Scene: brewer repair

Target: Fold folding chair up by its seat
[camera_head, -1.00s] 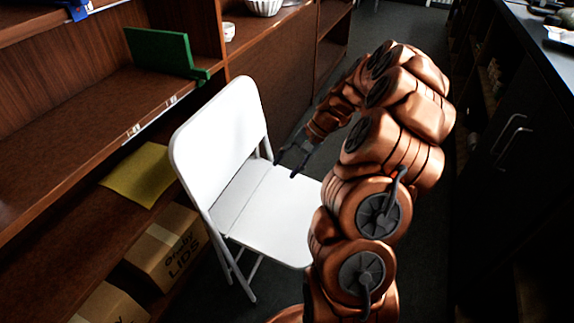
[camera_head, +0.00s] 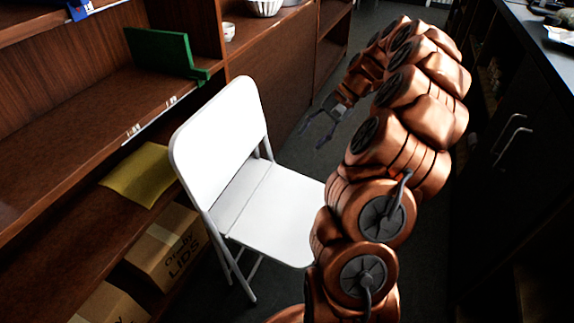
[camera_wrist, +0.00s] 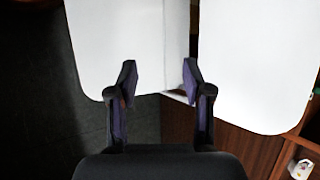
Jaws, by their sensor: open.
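The white folding chair stands unfolded on the dark floor, with its backrest (camera_head: 222,128) upright on the left and its flat seat (camera_head: 278,212) reaching right. My arm hides the seat's near right corner. My gripper (camera_head: 320,134) is open and empty, beyond and above the seat's far edge, apart from the chair. In the wrist view my gripper (camera_wrist: 158,80) points at the chair, with the seat (camera_wrist: 115,45) on the left and the backrest (camera_wrist: 255,60) on the right. The gap between them lies between the fingertips.
A wooden shelf unit (camera_head: 80,125) runs along the left, holding a green object (camera_head: 160,52), a yellow sheet (camera_head: 140,175) and a LIDS box (camera_head: 168,248). A dark counter (camera_head: 510,125) stands on the right. The floor beyond the chair is clear.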

